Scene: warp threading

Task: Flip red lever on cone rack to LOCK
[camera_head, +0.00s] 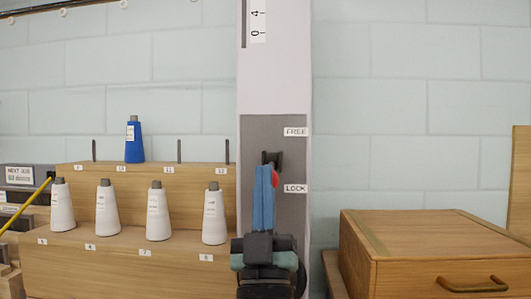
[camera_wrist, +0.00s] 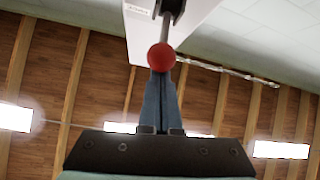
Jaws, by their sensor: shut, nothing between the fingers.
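The red lever knob (camera_head: 275,178) shows just right of my gripper's fingertips, which partly hide it. Its dark pivot bracket (camera_head: 272,158) is on the grey panel of the post. The knob is below the pivot, a little above the height of the LOCK label (camera_head: 295,188); the FREE label (camera_head: 296,132) is higher. My gripper (camera_head: 265,169) has its blue fingers together and points up in front of the panel. In the wrist view the red knob (camera_wrist: 161,57) is at the tips of the closed fingers (camera_wrist: 161,78); I cannot tell whether they touch.
The wooden cone rack (camera_head: 110,252) stands left of the post, with several white cones (camera_head: 158,215) on the lower step and a blue cone (camera_head: 134,143) on the upper one. Thin pegs rise there. A wooden drawer box (camera_head: 425,235) stands at the right.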

